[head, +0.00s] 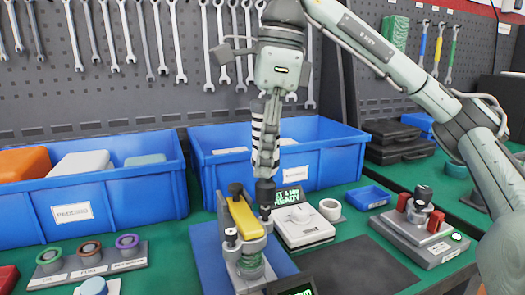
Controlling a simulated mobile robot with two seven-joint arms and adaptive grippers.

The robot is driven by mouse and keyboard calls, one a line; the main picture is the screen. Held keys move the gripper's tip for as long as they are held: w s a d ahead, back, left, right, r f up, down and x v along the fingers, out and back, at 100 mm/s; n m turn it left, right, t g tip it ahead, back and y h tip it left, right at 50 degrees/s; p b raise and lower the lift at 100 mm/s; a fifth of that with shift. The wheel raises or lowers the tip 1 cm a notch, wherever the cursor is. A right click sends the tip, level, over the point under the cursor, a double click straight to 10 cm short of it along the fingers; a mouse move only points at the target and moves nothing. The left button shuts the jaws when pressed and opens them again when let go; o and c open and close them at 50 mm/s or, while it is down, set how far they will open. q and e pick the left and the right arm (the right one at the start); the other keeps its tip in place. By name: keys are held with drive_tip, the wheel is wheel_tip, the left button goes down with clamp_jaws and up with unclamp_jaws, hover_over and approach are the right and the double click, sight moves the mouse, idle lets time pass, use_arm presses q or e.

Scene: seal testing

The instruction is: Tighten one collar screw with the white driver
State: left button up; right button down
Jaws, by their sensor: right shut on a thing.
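My right gripper (265,165) points straight down over the test fixture (246,262). Its fingers are shut on a slim upright thing that appears to be the white driver, mostly hidden by the fingers. A dark cylinder (265,192) sits just under the fingertips; I cannot tell whether it is the driver's lower end or part of the fixture. The fixture carries a yellow bar (243,217), a dark knob (235,189) and a small metal collar screw (231,237). A green ring shows inside it. My left gripper is not in view.
Two blue bins (120,196) (335,136) stand behind the fixture. A white device with a lit READY display (292,197) is close on its right. A grey unit with red blocks (428,241) stands farther right. A ring stand (90,268) is at left. A dark mat (357,268) lies clear.

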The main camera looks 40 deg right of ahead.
drive_tip(key=shift+f+b, duration=0.9)
drive_tip(key=shift+f, duration=0.15)
idle(1.1)
drive_tip(key=shift+f, duration=0.2)
idle(0.9)
drive_tip(key=shift+f, duration=0.4)
idle(2.5)
drive_tip(key=shift+s, duration=0.1)
drive_tip(key=shift+r+p, duration=1.35)
drive_tip(key=shift+p, duration=0.05)
drive_tip(key=shift+r, duration=1.25)
